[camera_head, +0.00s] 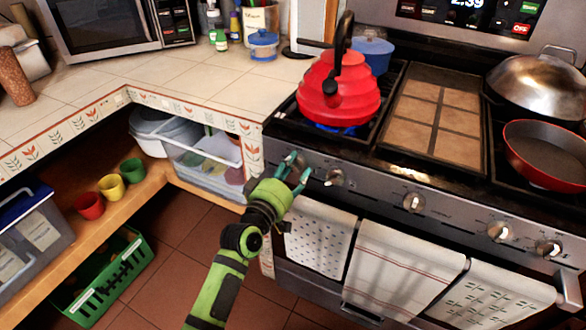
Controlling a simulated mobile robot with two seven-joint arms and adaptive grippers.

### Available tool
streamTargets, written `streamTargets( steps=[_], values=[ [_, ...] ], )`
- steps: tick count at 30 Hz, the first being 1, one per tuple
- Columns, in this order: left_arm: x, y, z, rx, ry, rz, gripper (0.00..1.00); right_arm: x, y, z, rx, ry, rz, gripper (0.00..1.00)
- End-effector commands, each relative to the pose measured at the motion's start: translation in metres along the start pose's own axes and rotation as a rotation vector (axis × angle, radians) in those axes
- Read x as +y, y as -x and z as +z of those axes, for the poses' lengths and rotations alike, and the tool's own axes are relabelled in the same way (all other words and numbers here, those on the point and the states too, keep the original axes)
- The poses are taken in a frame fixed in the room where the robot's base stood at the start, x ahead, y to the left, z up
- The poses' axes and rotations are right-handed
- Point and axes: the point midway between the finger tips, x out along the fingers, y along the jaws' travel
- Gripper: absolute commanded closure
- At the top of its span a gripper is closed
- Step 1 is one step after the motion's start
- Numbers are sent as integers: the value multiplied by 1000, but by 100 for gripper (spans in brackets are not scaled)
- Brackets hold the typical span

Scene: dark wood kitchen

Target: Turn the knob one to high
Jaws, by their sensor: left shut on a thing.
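The stove front panel (376,198) carries a row of knobs. My left gripper (298,168) is at the panel's left end, with its teal fingers around the leftmost knob (299,162). The fingers are shut on that knob, which they partly hide, so its pointer angle cannot be read. A second knob (335,177) sits just right of the gripper and is clear of it. A red kettle (338,90) stands on the left burner above, with a blue glow under it. My right gripper is not in view.
Further knobs (413,202) line the panel to the right. Towels (405,270) hang from the oven handle below. A red pan (545,152) and a domed lid (535,82) are at the right burners. An open shelf (130,200) with cups is at the left.

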Motion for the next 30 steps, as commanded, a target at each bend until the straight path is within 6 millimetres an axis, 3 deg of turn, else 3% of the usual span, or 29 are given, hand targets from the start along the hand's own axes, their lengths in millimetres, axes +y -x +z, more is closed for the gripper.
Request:
streamTargets(
  steps=[5,6,7,8,20,26,30],
  values=[
    [2,-1,-5,12,-2,5,87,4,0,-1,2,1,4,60],
    [2,-1,-5,12,-2,5,46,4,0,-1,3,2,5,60],
    [2,-1,-5,12,-2,5,34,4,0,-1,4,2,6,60],
    [2,-1,-5,11,-2,5,31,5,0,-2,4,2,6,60],
    [0,4,-1,3,-2,1,31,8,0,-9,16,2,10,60],
    [0,31,0,3,-1,0,31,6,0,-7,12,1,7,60],
    [0,62,-1,3,-3,0,31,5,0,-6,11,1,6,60]
  ],
)
